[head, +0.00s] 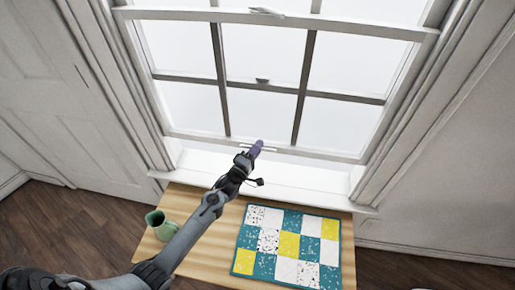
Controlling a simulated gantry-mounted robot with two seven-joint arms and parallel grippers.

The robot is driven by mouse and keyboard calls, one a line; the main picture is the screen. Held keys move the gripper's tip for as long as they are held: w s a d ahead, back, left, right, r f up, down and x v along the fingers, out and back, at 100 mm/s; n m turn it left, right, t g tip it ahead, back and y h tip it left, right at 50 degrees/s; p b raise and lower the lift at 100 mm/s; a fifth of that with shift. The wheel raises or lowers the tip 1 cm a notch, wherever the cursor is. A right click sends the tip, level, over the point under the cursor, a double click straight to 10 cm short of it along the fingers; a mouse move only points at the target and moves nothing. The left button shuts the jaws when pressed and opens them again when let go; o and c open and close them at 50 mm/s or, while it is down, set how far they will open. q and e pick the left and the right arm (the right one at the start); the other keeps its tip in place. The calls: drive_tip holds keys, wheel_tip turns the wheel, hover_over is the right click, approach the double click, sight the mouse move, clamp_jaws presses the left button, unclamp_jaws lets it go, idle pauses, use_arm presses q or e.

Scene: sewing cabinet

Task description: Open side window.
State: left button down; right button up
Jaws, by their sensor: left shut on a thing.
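The window (262,87) has a pale frame with grey bars dividing its panes, and it fills the upper middle of the head view. A thin pale handle (270,149) lies along the bottom rail of the lower sash. My left gripper (256,148), with purple fingers, reaches up to the rail from below and is shut on this handle; the fingers hide part of it. The sash bottom is low, close above the white sill (310,178). I cannot tell whether there is a gap under it. My right gripper is not in view.
Below the sill stands a wooden cabinet top (215,235) with a green cup (161,225) at the left and a teal, yellow and white patchwork quilt (290,245) at the right. My left arm passes between them. A panelled white door (50,95) is at the left.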

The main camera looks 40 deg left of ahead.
sight(265, 132)
use_arm(q)
drive_tip(key=shift+r+p, duration=0.8)
drive_tip(key=shift+r, duration=0.7)
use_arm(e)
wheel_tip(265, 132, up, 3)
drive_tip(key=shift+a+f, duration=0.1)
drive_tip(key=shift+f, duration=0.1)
use_arm(q)
drive_tip(key=c, duration=1.4)
unclamp_jaws()
drive_tip(key=shift+c, duration=0.2)
drive_tip(key=shift+f, duration=0.1)
drive_tip(key=shift+s+f, duration=0.1)
drive_tip(key=shift+s, duration=0.2)
drive_tip(key=p+v, duration=0.2)
drive_tip(key=v, duration=0.8)
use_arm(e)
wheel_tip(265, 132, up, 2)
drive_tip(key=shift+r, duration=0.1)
